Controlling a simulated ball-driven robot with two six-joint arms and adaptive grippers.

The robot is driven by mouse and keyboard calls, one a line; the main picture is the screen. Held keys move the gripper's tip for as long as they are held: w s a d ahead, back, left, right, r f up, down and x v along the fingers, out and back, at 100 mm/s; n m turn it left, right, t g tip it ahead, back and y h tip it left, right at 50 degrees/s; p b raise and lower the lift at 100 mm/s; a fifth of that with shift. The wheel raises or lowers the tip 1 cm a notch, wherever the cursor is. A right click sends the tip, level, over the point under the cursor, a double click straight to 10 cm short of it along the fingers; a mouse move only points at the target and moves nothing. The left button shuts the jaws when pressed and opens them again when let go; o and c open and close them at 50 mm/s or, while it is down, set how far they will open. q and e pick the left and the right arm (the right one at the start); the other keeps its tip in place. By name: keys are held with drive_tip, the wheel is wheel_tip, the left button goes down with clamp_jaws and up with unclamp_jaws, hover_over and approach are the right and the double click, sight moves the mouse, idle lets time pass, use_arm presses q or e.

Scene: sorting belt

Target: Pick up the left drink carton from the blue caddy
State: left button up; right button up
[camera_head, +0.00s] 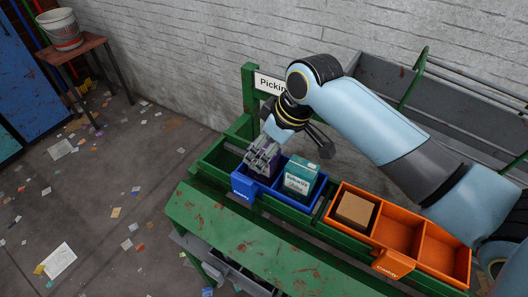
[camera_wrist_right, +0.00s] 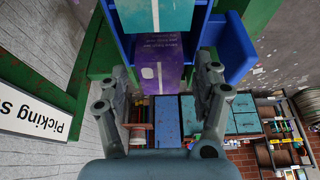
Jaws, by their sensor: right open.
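The blue caddy (camera_head: 241,185) stands on the green bench, with a purple carton (camera_head: 270,166) in its left compartment and a teal carton (camera_head: 301,175) in its right one. My right gripper (camera_head: 263,160) is at the purple carton, partly covering it in the head view. In the right wrist view my right gripper (camera_wrist_right: 162,78) is open, a finger to each side of the purple carton (camera_wrist_right: 165,55); I cannot tell whether either finger touches it. The teal carton (camera_wrist_right: 156,12) is at the top there, beside the blue caddy wall (camera_wrist_right: 230,48). My left gripper is not in view.
An orange caddy (camera_head: 428,275) right of the blue one holds a brown box (camera_head: 355,211) in its left compartment; its other compartments look empty. A green post and a sign (camera_head: 268,84) stand behind, close to my right arm. The green bench top (camera_head: 235,235) in front is clear.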

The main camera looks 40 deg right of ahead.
drive_tip(key=shift+w+a+f, duration=0.1)
drive_tip(key=shift+w+f, duration=0.15)
drive_tip(key=shift+f, duration=0.35)
drive_tip(key=c, duration=0.8)
drive_tip(key=shift+c, duration=0.2)
